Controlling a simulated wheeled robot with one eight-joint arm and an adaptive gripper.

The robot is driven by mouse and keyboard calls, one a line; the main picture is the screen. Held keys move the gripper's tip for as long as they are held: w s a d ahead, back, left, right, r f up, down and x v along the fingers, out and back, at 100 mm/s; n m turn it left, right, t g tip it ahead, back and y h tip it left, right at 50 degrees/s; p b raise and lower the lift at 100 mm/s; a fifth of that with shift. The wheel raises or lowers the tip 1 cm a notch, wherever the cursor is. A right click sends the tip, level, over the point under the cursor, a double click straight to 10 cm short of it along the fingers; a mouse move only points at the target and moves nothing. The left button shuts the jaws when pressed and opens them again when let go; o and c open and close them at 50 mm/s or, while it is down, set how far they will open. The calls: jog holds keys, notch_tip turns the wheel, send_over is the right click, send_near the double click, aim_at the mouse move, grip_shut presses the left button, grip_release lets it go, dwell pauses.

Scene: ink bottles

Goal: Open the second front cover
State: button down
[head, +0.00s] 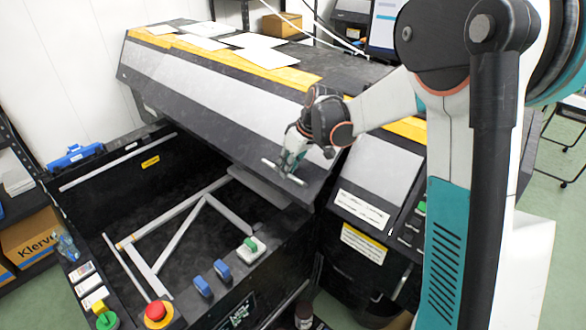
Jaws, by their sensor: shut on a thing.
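The long front cover (215,95) of the large black machine shows in the head view, with a pale grey panel and a dark lower strip. A short light bar handle (294,179) sits on the dark strip near the right end of its lower edge. My gripper (289,166) is at this handle, shut on it, with my arm reaching in from the right. The gripper hides part of the handle. The cover slopes above an open dark bay, and a wide space shows between its lower edge and the machine bed (185,272).
A red stop button (157,313), blue clips (202,286) and a green-topped switch (250,245) line the bay's front edge. Paper sheets (250,41) lie on top of the machine. A smaller panel (378,172) stands right of the cover. A cardboard box (30,240) is at left.

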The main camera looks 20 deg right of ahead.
notch_tip(320, 180, up, 17)
jog(key=s+a+g+y+p, duration=0.1)
jog(key=a+y+p, duration=0.1)
jog(key=p, duration=0.3)
jog(key=shift+s+f+m+g+y, duration=0.15)
jog(key=shift+s+m+g+y, duration=0.2)
jog(key=shift+y, duration=0.35)
jog(key=shift+w, duration=0.15)
jog(key=c, duration=1.8)
grip_release()
jog(key=shift+o, duration=0.7)
jog(key=shift+w+d+f, duration=0.1)
jog(key=shift+w+d, duration=0.05)
jog(key=shift+d, duration=0.15)
jog(key=shift+a, duration=0.25)
